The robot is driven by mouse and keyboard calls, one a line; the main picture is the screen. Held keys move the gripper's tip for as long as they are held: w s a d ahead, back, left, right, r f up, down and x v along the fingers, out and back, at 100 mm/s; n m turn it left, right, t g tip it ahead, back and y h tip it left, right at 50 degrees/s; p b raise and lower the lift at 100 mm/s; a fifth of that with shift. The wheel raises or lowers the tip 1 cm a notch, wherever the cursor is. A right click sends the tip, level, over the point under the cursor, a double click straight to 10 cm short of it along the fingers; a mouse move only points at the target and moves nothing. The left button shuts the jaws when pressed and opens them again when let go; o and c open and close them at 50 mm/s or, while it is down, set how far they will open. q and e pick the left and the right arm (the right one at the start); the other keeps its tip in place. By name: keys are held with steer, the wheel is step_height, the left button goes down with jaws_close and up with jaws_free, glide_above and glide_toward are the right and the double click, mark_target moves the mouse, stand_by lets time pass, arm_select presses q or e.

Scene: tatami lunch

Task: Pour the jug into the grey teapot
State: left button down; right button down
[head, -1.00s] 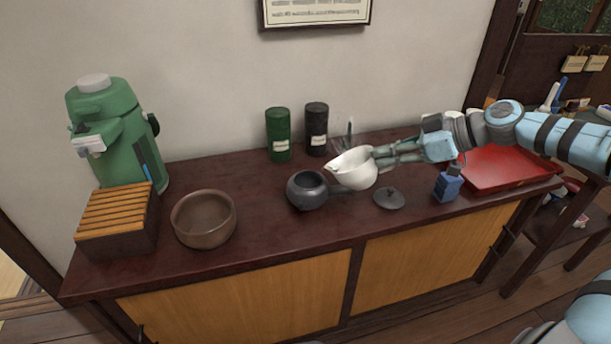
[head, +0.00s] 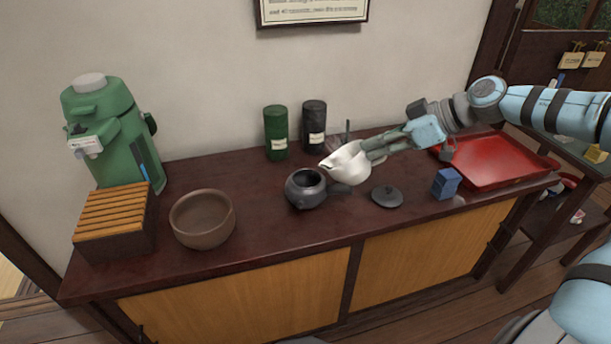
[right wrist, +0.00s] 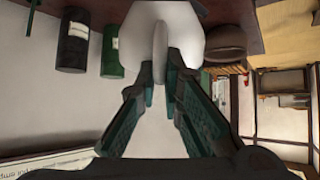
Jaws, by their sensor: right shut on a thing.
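The white jug (head: 347,164) is tilted to the left, its spout close to the open mouth of the grey teapot (head: 306,189). I cannot see any liquid flowing. My right gripper (head: 368,151) is shut on the jug's handle; the right wrist view shows the fingers (right wrist: 160,85) on either side of the handle of the white jug (right wrist: 185,30). The teapot stands upright on the dark counter without its lid. The dark lid (head: 387,196) lies on the counter to the right of the teapot. My left gripper is out of view.
A brown bowl (head: 203,219), a slatted wooden box (head: 113,222) and a green dispenser (head: 112,135) stand left. Green (head: 276,133) and black (head: 314,127) canisters stand behind. A blue block (head: 446,183) and a red tray (head: 492,163) are right. The counter front is clear.

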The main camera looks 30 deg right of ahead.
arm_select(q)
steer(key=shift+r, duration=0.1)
arm_select(e)
steer(key=shift+w+a+r+g+h, duration=0.15)
steer(key=shift+w+a+g+h, duration=0.4)
steer(key=shift+w+g, duration=0.2)
stand_by(0.6)
